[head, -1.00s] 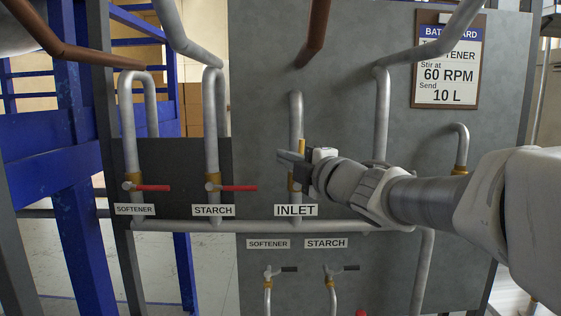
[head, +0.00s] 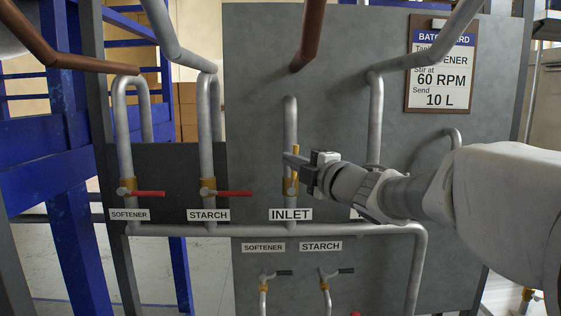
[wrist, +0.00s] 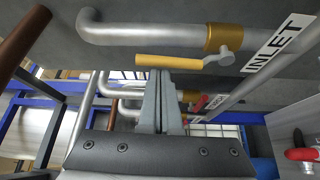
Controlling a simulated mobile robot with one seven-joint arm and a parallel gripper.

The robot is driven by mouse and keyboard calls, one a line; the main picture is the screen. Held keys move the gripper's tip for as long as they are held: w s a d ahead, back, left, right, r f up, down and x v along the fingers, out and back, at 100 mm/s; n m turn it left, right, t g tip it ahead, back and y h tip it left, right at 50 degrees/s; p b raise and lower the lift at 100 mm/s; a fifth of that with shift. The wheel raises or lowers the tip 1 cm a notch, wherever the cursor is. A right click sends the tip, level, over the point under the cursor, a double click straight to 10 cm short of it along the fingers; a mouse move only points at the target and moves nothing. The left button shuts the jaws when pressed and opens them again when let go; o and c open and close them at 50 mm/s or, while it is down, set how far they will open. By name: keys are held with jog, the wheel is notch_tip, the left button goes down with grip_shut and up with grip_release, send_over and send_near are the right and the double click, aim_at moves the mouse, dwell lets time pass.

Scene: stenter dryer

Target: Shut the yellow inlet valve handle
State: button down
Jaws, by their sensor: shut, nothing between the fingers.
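The yellow inlet valve handle (head: 296,148) stands upright along the inlet pipe (head: 290,118), above the INLET label (head: 290,214). In the wrist view the yellow handle (wrist: 168,61) lies parallel to the pipe, with its pivot by the brass collar (wrist: 222,38). My gripper (head: 287,158) is shut and empty, in front of the handle's middle in the head view and hiding part of it. In the wrist view my fingertips (wrist: 158,73) are right at the handle's edge; I cannot tell whether they touch it.
Red-handled softener (head: 149,193) and starch (head: 233,193) valves sit to the left, their handles sideways. Small dark-handled valves (head: 284,272) are below the horizontal pipe (head: 340,229). A batch card (head: 440,75) hangs upper right.

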jog(key=shift+d+f+m+t+b, duration=0.1)
jog(key=shift+d+m+t+b, duration=0.35)
jog(key=shift+m+b, duration=0.4)
jog(key=d+f+m+t+h+b, duration=0.7)
jog(key=m+b, duration=1.2)
jog(key=b, duration=0.7)
jog(key=shift+d+h, duration=0.2)
jog(key=shift+h, duration=0.2)
jog(key=shift+f+m+b, duration=0.2)
jog(key=shift+m+b, duration=0.05)
jog(key=shift+b, duration=0.25)
jog(key=shift+r, duration=0.1)
